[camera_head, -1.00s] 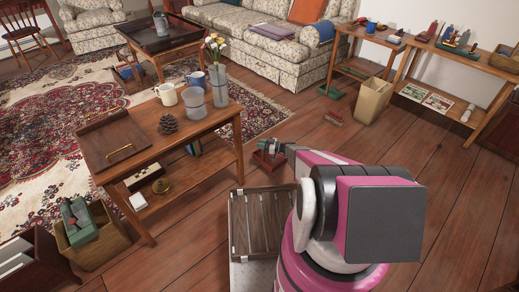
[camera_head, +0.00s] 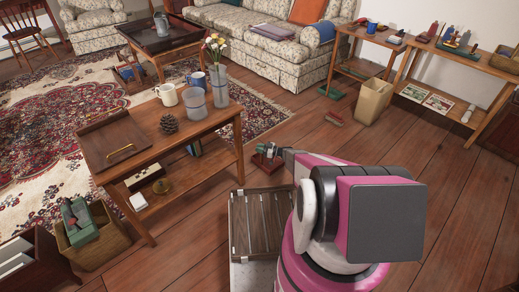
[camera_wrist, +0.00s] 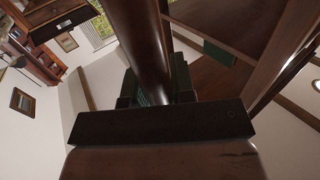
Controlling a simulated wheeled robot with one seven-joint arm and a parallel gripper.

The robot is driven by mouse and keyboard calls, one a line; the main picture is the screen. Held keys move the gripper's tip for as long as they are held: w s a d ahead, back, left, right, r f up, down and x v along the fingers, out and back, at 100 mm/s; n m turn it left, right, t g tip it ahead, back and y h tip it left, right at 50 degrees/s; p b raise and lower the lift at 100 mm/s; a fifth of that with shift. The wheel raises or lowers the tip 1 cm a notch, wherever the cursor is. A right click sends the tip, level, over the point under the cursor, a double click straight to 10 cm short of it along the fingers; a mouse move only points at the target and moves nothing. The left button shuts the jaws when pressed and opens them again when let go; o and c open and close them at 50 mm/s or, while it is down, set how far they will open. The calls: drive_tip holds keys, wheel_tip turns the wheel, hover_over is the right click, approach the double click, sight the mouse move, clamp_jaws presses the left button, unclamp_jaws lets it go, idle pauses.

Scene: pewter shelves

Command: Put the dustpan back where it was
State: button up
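My gripper (camera_head: 277,149) is low over the floor, just right of the wooden coffee table. In the wrist view its dark fingers (camera_wrist: 155,90) stand on both sides of a thick, dark brown rod-like handle (camera_wrist: 140,35) and appear closed on it. In the head view a small dark red piece (camera_head: 265,161) shows at the gripper's tip. It may be the dustpan, but it is too small and partly hidden to be sure. A flat green thing (camera_head: 331,92) lies on the floor by the side table. A reddish brush-like thing (camera_head: 335,119) lies nearer.
The coffee table (camera_head: 150,180) holds mugs, a vase and a tray. A tan bin (camera_head: 372,102) stands by the shelves (camera_head: 480,110) at right. A basket (camera_head: 92,248) is at lower left. Wooden floor is open at center right.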

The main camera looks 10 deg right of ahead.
drive_tip(key=o, duration=0.4)
drive_tip(key=shift+c, duration=0.2)
drive_tip(key=shift+r, duration=0.15)
drive_tip(key=v, duration=0.7)
drive_tip(key=s+a+r+m+g+h, duration=0.35)
drive_tip(key=s+r, duration=0.45)
drive_tip(key=r, duration=0.3)
drive_tip(key=s+a+r+m+g+h, duration=0.2)
drive_tip(key=s+r+g+h, duration=0.2)
drive_tip(key=s+r, duration=0.5)
drive_tip(key=s+d+r+m+h, duration=0.3)
drive_tip(key=s+r+m+h, duration=0.1)
drive_tip(key=s+r, duration=0.3)
drive_tip(key=s+d+r+m+t+h, duration=0.1)
drive_tip(key=s+d+r+m+h, duration=0.2)
drive_tip(key=s+r, duration=0.4)
wheel_tip(320, 180, up, 5)
drive_tip(key=shift+s+f+m+h, duration=0.15)
drive_tip(key=shift+m+h, duration=0.6)
drive_tip(key=shift+h, duration=0.5)
